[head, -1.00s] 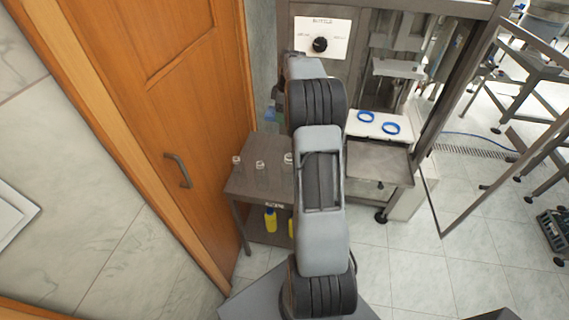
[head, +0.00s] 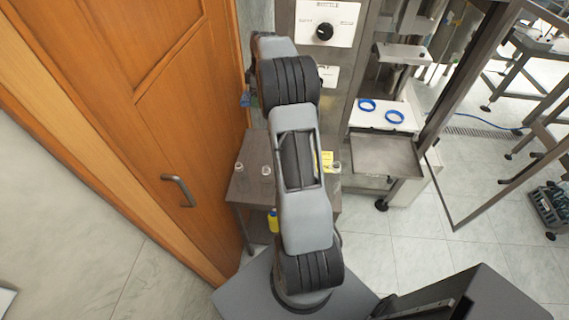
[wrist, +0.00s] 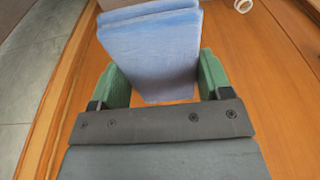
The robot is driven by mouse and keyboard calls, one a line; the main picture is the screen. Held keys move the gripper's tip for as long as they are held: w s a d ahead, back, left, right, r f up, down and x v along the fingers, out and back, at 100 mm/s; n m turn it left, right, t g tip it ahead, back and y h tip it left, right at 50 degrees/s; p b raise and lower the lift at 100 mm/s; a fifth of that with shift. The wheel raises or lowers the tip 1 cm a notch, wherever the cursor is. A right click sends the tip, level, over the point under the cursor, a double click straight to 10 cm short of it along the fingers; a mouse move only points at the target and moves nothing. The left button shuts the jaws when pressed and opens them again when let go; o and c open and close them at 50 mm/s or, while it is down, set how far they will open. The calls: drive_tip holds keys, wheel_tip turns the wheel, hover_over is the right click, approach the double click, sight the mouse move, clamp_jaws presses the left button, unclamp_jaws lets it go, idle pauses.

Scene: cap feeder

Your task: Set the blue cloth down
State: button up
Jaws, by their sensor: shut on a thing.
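The blue cloth (wrist: 150,55) is a folded, flat light-blue stack in the wrist view. My gripper (wrist: 155,80) is shut on it, with green finger pads on its left and right sides. The cloth is held in front of the orange wooden door, which fills much of the wrist view. In the head view a small blue patch, likely the cloth (head: 247,99), shows beside the door at the left of my arm. My gripper is mostly hidden behind my arm there.
A small grey table (head: 243,187) with clear bottles (head: 266,171) stands by the wooden door (head: 150,110). A yellow bottle (head: 273,221) is beneath it. At right, a machine has a white plate (head: 382,122) with two blue rings and a bare metal shelf (head: 384,156). A glass panel stands open.

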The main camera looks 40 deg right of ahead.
drive_tip(key=shift+s+d+f, duration=0.15)
drive_tip(key=shift+s+f, duration=0.1)
drive_tip(key=shift+s, duration=0.05)
drive_tip(key=shift+d+f+b, duration=0.1)
drive_tip(key=shift+f+b, duration=0.25)
drive_tip(key=shift+b, duration=0.15)
drive_tip(key=shift+f+b, duration=0.7)
drive_tip(key=shift+f, duration=0.05)
drive_tip(key=b, duration=1.8)
hover_over(266, 159)
wheel_tip(266, 159, down, 18)
drive_tip(key=shift+s+d+f+b, duration=0.1)
drive_tip(key=shift+f+b, duration=0.2)
drive_tip(key=shift+f, duration=2.3)
drive_tip(key=shift+d+f+b, duration=0.1)
drive_tip(key=shift+f+b, duration=0.15)
drive_tip(key=shift+f, duration=2.35)
drive_tip(key=shift+f, duration=0.15)
drive_tip(key=o, duration=1)
drive_tip(key=shift+c, duration=0.2)
